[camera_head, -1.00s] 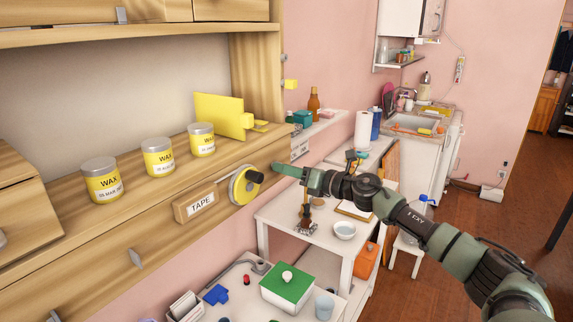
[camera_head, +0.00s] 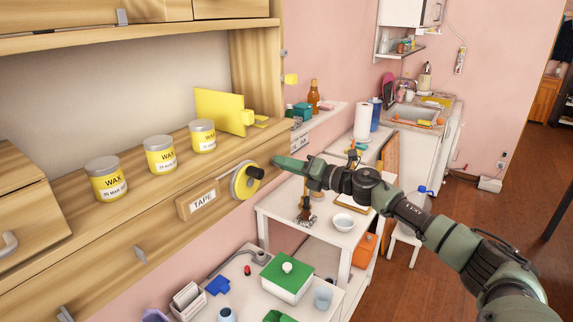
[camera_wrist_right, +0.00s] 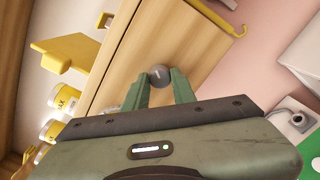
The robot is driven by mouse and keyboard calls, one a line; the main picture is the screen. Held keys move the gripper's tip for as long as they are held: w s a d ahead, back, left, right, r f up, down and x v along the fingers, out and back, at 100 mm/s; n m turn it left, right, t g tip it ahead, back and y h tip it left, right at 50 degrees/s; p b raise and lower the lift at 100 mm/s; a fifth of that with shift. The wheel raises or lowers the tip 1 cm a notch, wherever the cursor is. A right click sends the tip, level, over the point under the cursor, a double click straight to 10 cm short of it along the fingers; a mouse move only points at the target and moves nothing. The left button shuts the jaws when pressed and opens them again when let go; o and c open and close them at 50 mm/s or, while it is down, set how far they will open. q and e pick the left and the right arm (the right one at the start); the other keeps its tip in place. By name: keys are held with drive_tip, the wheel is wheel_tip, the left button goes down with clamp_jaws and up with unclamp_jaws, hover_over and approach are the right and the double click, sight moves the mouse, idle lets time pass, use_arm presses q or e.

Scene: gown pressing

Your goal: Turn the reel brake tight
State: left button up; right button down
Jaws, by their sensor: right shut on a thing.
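The tape reel (camera_head: 241,184), yellow with a black hub, is mounted on the wooden cabinet front beside the "TAPE" label (camera_head: 203,201). My right gripper (camera_head: 275,161) is at the front's right end, just right of the reel. In the right wrist view, a round grey knob (camera_wrist_right: 159,75) with a small pale mark, which looks like the reel brake, sits between the fingertips of my right gripper (camera_wrist_right: 160,84). The gripper is shut on it. In the head view the fingers hide this knob. My left gripper is not in view.
Several wax jars (camera_head: 161,155) and a yellow board (camera_head: 219,111) stand on the ledge above. Below are a white table with a green-lidded box (camera_head: 287,277) and a white stand (camera_head: 284,205). The floor (camera_head: 470,215) at right is open.

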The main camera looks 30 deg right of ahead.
drive_tip(key=c, duration=1.2)
unclamp_jaws()
drive_tip(key=shift+d, duration=0.1)
drive_tip(key=shift+o, duration=0.2)
drive_tip(key=b+v, duration=0.5)
drive_tip(key=v, duration=0.2)
drive_tip(key=shift+s, duration=0.3)
drive_tip(key=shift+d+r, duration=0.1)
